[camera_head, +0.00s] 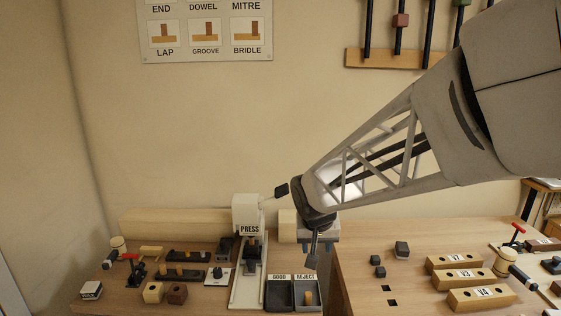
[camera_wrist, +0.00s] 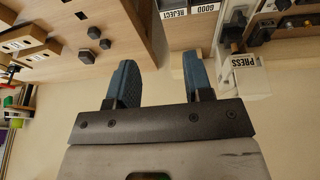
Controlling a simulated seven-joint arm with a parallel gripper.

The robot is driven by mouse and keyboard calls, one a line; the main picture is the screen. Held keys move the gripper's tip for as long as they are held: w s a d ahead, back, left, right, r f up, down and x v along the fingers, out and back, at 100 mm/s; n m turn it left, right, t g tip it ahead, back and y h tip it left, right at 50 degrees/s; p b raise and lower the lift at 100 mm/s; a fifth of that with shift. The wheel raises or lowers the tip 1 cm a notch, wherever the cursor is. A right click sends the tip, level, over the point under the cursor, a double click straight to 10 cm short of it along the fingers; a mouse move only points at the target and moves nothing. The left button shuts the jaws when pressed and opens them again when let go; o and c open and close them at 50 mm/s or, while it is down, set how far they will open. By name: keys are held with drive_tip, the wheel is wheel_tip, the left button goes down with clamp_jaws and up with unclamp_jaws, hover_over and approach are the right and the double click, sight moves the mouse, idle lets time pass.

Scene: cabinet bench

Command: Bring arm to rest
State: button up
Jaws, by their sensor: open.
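My arm reaches in from the upper right in the head view, and my gripper (camera_head: 316,250) hangs near the middle of the bench, in the air. In the wrist view my gripper (camera_wrist: 160,72) has its two blue fingers apart, with nothing between them. The white press (camera_head: 247,215) stands just left of the gripper, and its lever with a black knob (camera_head: 282,190) is raised beside my wrist. The gripper appears apart from the press, though the head view does not show the gap clearly. The press label (camera_wrist: 246,60) shows right of the fingers.
The GOOD tray (camera_head: 279,294) and REJECT tray (camera_head: 306,296) lie below the gripper; a tan peg (camera_head: 308,298) stands in the REJECT tray. Wooden blocks (camera_head: 455,262) and a mallet (camera_head: 507,262) are on the right bench. Blocks and small tools crowd the left.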

drive_tip(key=s+d+r, duration=0.1)
drive_tip(key=s+d, duration=0.2)
drive_tip(key=s, duration=0.6)
drive_tip(key=s+d+r, duration=0.1)
drive_tip(key=s+d, duration=0.2)
drive_tip(key=s, duration=0.6)
drive_tip(key=s+d+r+g, duration=0.1)
drive_tip(key=s+d, duration=0.2)
drive_tip(key=s, duration=0.6)
drive_tip(key=shift+d+y, duration=0.3)
drive_tip(key=shift+d, duration=0.05)
